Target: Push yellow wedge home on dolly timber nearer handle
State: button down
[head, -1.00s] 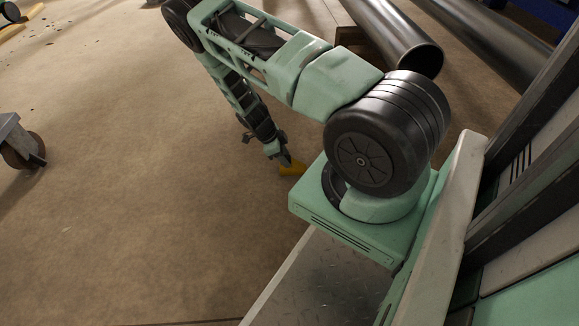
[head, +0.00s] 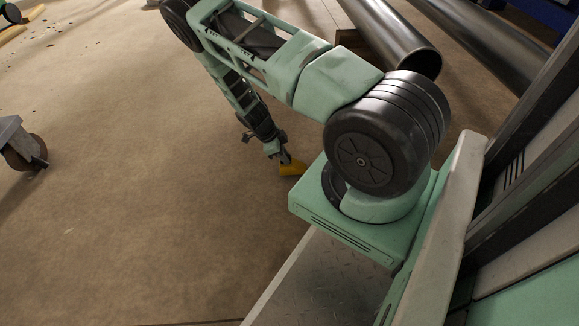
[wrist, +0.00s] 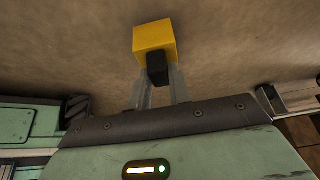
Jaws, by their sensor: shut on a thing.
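The yellow wedge (wrist: 154,36) is in my gripper (wrist: 158,70), seen in the wrist view with the dark fingertip against its near face. In the head view the wedge (head: 292,169) shows just beyond my gripper (head: 286,158), partly hidden by my arm's base. The gripper is shut on the wedge, which is held over bare floor. A dolly shows only in part at the left edge of the head view, as a grey end (head: 12,132) with a caster (head: 24,152). Its timbers and handle are not in view.
Large dark pipes (head: 395,42) lie at the top right, by a wooden block (head: 325,18). A yellow object (head: 12,32) lies at the top left. The brown floor (head: 130,190) between the caster and my arm is clear.

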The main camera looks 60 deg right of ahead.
jog(key=shift+r+p, duration=1.6)
jog(key=shift+r, duration=0.65)
